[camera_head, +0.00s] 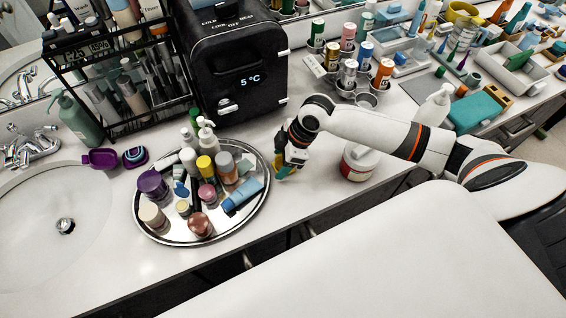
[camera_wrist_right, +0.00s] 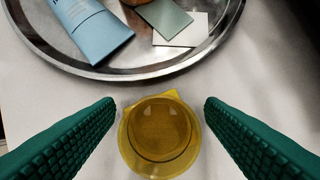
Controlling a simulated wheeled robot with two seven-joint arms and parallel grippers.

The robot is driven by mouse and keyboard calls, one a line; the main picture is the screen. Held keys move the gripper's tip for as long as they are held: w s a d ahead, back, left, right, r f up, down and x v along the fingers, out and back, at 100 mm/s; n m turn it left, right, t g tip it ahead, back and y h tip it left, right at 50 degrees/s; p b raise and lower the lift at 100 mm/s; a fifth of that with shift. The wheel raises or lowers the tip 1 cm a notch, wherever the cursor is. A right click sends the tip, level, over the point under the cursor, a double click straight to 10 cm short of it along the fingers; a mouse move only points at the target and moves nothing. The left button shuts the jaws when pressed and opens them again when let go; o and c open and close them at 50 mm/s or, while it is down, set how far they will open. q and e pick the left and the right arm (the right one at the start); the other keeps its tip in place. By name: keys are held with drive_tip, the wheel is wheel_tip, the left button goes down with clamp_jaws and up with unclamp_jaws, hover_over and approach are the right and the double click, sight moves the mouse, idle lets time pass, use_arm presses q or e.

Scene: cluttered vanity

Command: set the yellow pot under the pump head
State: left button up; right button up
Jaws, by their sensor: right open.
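The yellow pot (camera_wrist_right: 160,138) is a small, round, see-through amber pot on the white counter, just outside the round tray. It sits between the green ribbed fingers of my right gripper (camera_wrist_right: 160,104), which is open with a gap on both sides of the pot. In the head view my right gripper (camera_head: 283,168) points down beside the tray's right edge and mostly hides the pot. A white pump bottle (camera_head: 206,136) stands at the tray's back; a green pump bottle (camera_head: 78,120) stands by the sink; another white pump bottle (camera_head: 435,106) stands at right. My left gripper is not in view.
The round metal tray (camera_head: 263,196) holds several bottles and jars close by. A black cooler (camera_head: 238,75) stands behind. A red-and-white tub (camera_head: 357,163) is right of my gripper. A purple scoop-like dish (camera_head: 100,158) lies near the sink (camera_head: 30,235). Counter in front of the cooler is partly clear.

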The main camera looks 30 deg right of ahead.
drive_tip(key=shift+s+f, duration=0.1)
drive_tip(key=c, duration=1.1)
drive_tip(key=shift+c, duration=0.2)
